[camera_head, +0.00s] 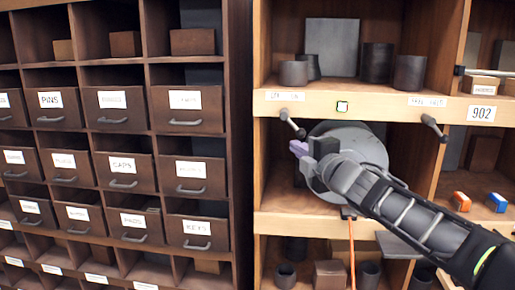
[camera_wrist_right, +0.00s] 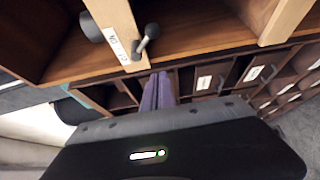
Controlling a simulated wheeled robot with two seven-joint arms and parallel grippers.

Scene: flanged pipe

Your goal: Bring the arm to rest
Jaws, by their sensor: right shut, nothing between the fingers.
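My right arm comes in from the lower right in the head view. Its right gripper (camera_head: 300,149) has purple fingers and points left in front of the middle shelf opening. The fingers also show close together in the wrist view (camera_wrist_right: 158,91), shut with nothing between them. Behind the gripper is a large grey round flange (camera_head: 368,145) in the middle compartment. My wrist covers part of it, and I cannot tell the gap between them. My left gripper is not in view.
A dark-tipped handle (camera_head: 292,123) sticks out near my fingers; another (camera_head: 435,128) is to the right. Dark cylinders (camera_head: 409,72) stand on the upper shelf. A drawer cabinet (camera_head: 122,172) fills the left. An orange strip (camera_head: 351,255) hangs below the flange.

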